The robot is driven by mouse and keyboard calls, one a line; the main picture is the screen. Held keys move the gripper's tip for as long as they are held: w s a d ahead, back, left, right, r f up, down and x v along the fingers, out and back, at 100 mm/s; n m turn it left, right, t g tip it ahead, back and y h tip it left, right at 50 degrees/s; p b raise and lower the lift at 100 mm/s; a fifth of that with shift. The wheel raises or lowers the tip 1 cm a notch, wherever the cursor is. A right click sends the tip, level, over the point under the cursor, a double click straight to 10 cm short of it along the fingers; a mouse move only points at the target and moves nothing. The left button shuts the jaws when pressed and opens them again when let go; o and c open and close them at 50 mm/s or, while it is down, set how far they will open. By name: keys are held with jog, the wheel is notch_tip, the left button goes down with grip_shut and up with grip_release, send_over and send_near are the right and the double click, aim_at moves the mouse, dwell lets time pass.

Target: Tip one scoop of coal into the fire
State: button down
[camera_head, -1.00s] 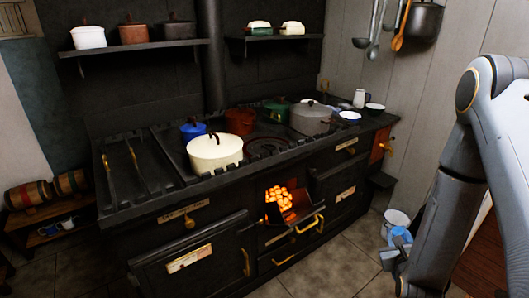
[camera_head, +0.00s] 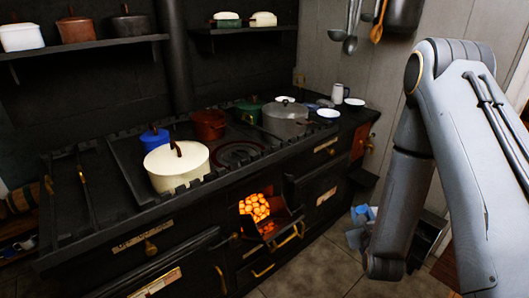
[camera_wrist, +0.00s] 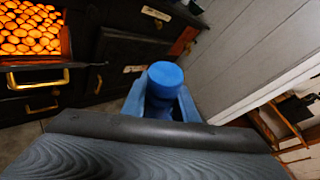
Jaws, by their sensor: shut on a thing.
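The fire (camera_head: 255,207) glows orange in the open firebox at the stove's front; it also fills the upper left of the wrist view (camera_wrist: 30,28). My gripper's blue fingers (camera_wrist: 162,105) close around a blue rounded grip end in the wrist view. In the head view the gripper (camera_head: 358,228) is partly hidden behind my forearm. A dark, box-like pan (camera_head: 429,238), seemingly the scoop, shows just right of the forearm, low and well right of the fire. Coal in it cannot be made out. A dark, wavy-lined surface fills the bottom of the wrist view; its nature is unclear.
The black stove (camera_head: 120,222) carries a cream pot (camera_head: 177,168) and several other pots. Its firebox door hangs open, with brass handles (camera_head: 286,238) jutting out. The grey plank wall (camera_head: 335,60) stands right. Tiled floor (camera_head: 315,275) is clear before the stove.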

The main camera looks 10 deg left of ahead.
jog(key=w+a+r+n+g+y+p, duration=0.2)
jog(key=w+a+r+n+y+p, duration=0.1)
jog(key=a, duration=0.8)
jog(key=w+a+r+n+g+y+p, duration=0.2)
jog(key=a+r+n+y+p, duration=0.1)
jog(key=a, duration=0.8)
jog(key=w+a+r+n+g+y+p, duration=0.2)
jog(key=a+r+n+y, duration=0.3)
jog(key=a, duration=0.7)
jog(key=shift+w+r+g+y+p, duration=0.3)
jog(key=shift+w+r+y+p, duration=0.4)
jog(key=shift+w+p, duration=0.15)
jog(key=shift+b, duration=0.45)
jog(key=b, duration=0.3)
jog(key=shift+s+a+f+n, duration=0.1)
jog(key=shift+s+f+n, duration=0.05)
jog(key=shift+s+n, duration=0.2)
